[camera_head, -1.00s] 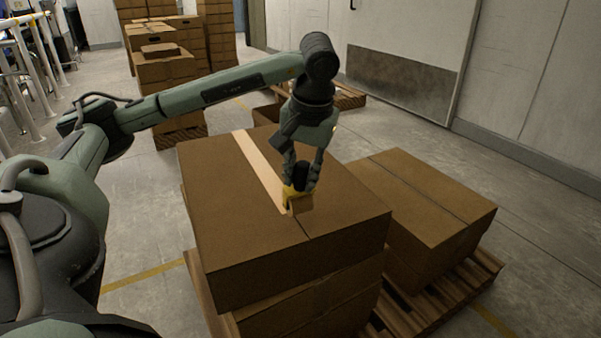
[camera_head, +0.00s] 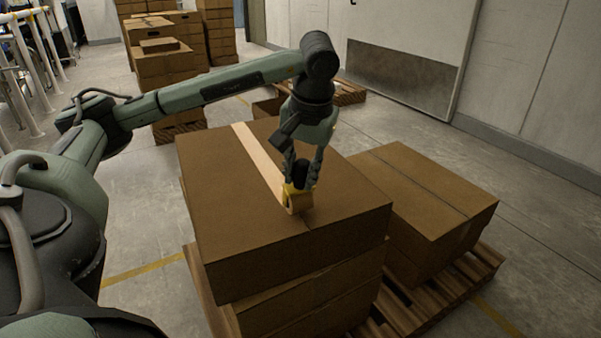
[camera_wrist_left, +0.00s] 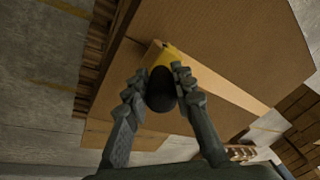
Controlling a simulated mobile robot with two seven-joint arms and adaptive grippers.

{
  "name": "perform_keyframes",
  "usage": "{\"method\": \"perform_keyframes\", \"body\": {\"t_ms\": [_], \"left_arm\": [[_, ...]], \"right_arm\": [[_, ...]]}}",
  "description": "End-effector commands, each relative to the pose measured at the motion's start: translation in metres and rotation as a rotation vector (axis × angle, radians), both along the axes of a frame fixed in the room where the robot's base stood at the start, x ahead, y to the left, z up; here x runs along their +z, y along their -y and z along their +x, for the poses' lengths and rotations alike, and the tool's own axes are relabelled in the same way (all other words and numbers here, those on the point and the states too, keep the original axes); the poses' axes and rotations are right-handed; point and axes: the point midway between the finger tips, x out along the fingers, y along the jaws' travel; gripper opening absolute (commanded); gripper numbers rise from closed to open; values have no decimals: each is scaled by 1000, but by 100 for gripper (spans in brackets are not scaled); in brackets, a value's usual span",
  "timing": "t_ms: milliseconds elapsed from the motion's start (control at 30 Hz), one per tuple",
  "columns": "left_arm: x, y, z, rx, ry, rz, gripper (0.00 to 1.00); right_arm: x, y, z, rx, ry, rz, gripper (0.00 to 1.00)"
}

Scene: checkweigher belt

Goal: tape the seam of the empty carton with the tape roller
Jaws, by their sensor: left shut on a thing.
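The carton (camera_head: 222,187) is a closed brown box on top of a stacked box, with a seam running lengthwise along its top. A pale tape strip (camera_head: 257,158) lies along the seam from the far edge to the tape roller. The tape roller (camera_head: 297,201) is yellow with a black handle and sits over the seam, nearer the carton's front edge. My left gripper (camera_head: 302,176) is shut on its handle from above. The left wrist view shows both fingers around the black handle (camera_wrist_left: 160,92). A short stretch of bare seam shows in front of the roller. My right gripper is out of view.
A second carton (camera_head: 418,192) stands close on the right, lower down. A wooden pallet (camera_head: 210,294) lies underneath. Stacked boxes (camera_head: 163,70) stand at the back left, and a wall with a door (camera_head: 405,50) at the back right. Floor is open on the left.

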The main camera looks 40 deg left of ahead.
Motion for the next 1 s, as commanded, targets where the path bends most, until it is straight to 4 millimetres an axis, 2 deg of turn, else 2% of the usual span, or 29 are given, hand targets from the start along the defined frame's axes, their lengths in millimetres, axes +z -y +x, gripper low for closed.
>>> {"method": "perform_keyframes", "body": {"t_ms": [633,1000], "left_arm": [[-7,-1,1,1,1,0,0],[-6,-22,8,3,0,1,0]], "right_arm": [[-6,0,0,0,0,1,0],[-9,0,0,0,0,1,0]]}}
